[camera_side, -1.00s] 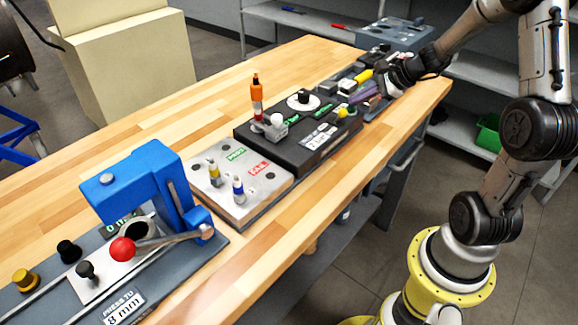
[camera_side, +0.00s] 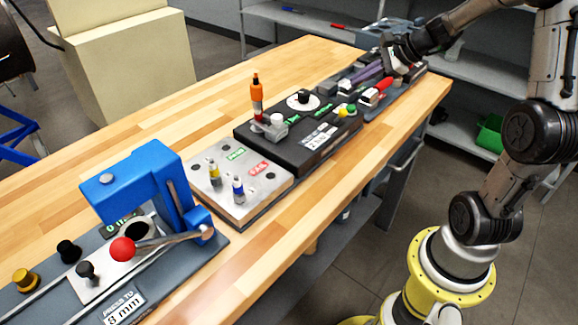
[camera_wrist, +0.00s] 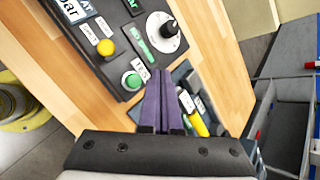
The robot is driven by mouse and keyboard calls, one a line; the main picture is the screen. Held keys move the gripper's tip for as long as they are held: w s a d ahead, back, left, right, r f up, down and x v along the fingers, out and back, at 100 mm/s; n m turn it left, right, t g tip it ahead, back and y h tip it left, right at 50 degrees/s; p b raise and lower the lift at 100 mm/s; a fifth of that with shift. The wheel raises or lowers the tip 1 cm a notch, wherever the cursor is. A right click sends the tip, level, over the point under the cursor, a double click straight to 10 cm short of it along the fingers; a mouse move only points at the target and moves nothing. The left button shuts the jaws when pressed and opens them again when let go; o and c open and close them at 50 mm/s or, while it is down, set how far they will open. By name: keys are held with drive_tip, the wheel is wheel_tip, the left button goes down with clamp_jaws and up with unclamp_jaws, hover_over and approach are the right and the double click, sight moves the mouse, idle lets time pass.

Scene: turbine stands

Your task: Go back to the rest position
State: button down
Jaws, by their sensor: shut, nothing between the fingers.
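My gripper (camera_side: 358,77) is at the far end of the bench in the side view, above a dark tool rack. Its two purple fingers are together with nothing between them. In the wrist view the fingers (camera_wrist: 160,78) point toward the black panel's edge, beside a green button (camera_wrist: 131,81). I cannot tell the exact gap between the fingertips and the things below.
The black panel (camera_side: 283,154) carries an orange-handled tool (camera_side: 256,95) standing upright. A red-handled item (camera_side: 383,86) lies near my gripper. A metal plate (camera_side: 225,201) and a blue press (camera_side: 140,183) stand nearer the camera.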

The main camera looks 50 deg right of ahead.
drive_tip(key=a+r+n+y, duration=0.2)
drive_tip(key=a+r+n, duration=0.4)
drive_tip(key=a, duration=0.7)
drive_tip(key=s+a+r+n+g, duration=0.1)
drive_tip(key=s+a+r+n, duration=0.2)
drive_tip(key=s+a+n, duration=0.45)
drive_tip(key=s+a+f+n+g, duration=0.1)
drive_tip(key=s+a+f+n, duration=0.1)
drive_tip(key=s+a+n, duration=0.4)
drive_tip(key=s+d+f+n+g+h, duration=0.1)
drive_tip(key=s+d+f+n+h, duration=0.2)
drive_tip(key=s, duration=0.4)
drive_tip(key=shift+s+d+f+n+h, duration=0.4)
drive_tip(key=shift+d+f+n, duration=0.15)
drive_tip(key=shift+d+n, duration=0.6)
drive_tip(key=shift+d, duration=0.1)
